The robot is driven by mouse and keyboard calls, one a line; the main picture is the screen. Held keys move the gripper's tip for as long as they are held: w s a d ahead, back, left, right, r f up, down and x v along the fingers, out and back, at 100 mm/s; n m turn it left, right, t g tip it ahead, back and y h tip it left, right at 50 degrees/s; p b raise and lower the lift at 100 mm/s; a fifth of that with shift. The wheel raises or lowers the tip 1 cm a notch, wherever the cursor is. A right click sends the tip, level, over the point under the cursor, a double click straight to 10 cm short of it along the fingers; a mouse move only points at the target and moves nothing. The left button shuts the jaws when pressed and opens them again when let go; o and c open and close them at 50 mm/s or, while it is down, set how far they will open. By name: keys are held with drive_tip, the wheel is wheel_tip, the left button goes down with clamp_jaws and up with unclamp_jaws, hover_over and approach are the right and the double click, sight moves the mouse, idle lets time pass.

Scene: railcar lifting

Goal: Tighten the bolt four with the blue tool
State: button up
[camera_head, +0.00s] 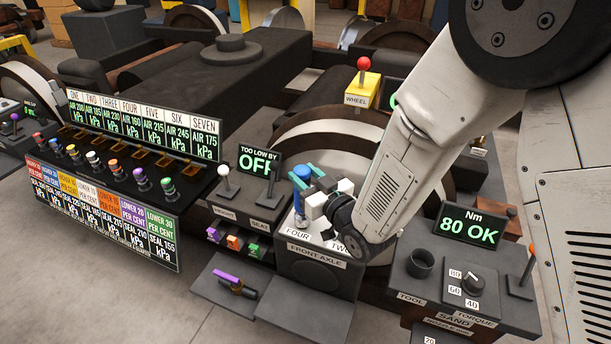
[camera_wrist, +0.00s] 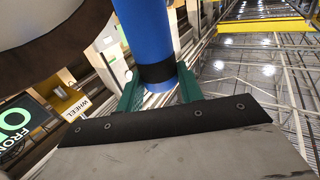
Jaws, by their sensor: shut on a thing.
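My gripper (camera_head: 318,192) is shut on the blue tool (camera_head: 301,173), above the front axle box (camera_head: 320,268). In the wrist view the blue tool (camera_wrist: 149,38) stands between the green fingers (camera_wrist: 158,92), with a black band near its end. The box top carries the labels FOUR (camera_head: 298,233) and TWO (camera_head: 338,246). The tool is on the FOUR side. Bolt four itself is hidden, and I cannot tell whether the tool touches it. The torque display (camera_head: 473,226) reads 80 OK in green.
The tool holder (camera_head: 421,263) on the right console looks empty, beside the torque dial (camera_head: 471,282) and an orange-tipped lever (camera_head: 525,270). A purple-handled item (camera_head: 235,285) lies on a low plate. The OFF display (camera_head: 257,162) and white-knobbed lever (camera_head: 224,178) stand left of my gripper.

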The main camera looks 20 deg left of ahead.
drive_tip(key=shift+f, duration=0.8)
idle(1.3)
drive_tip(key=shift+r, duration=3.6)
